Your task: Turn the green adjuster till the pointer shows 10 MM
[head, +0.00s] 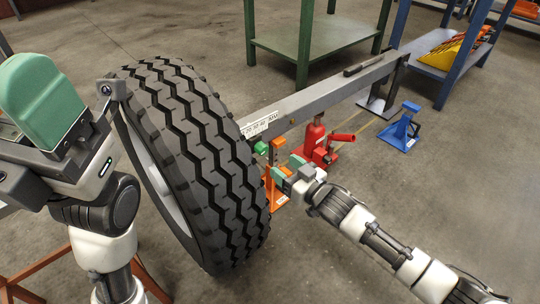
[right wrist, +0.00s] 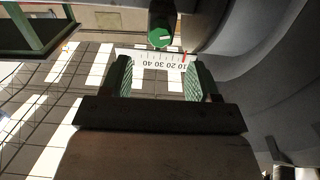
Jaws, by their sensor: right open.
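The green adjuster (head: 261,148) is a small knob under the near end of the grey beam, beside the tyre. In the right wrist view the knob (right wrist: 160,38) shows a white line on its face. The white MM scale (right wrist: 160,55) beside it appears upside down. The red pointer (right wrist: 184,56) stands at the right part of the scale, close to the 10; the exact reading is too small to tell. My right gripper (head: 286,167) is open and just short of the knob, its green pads apart and empty. My left gripper (head: 45,100) is at the far left, away from the adjuster.
A large black tyre (head: 190,160) stands left of the adjuster. The grey beam (head: 325,95) runs to the back right. A red jack (head: 316,142), an orange stand (head: 273,190) and a blue stand (head: 400,130) stand below or beside it. Open floor lies at the front right.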

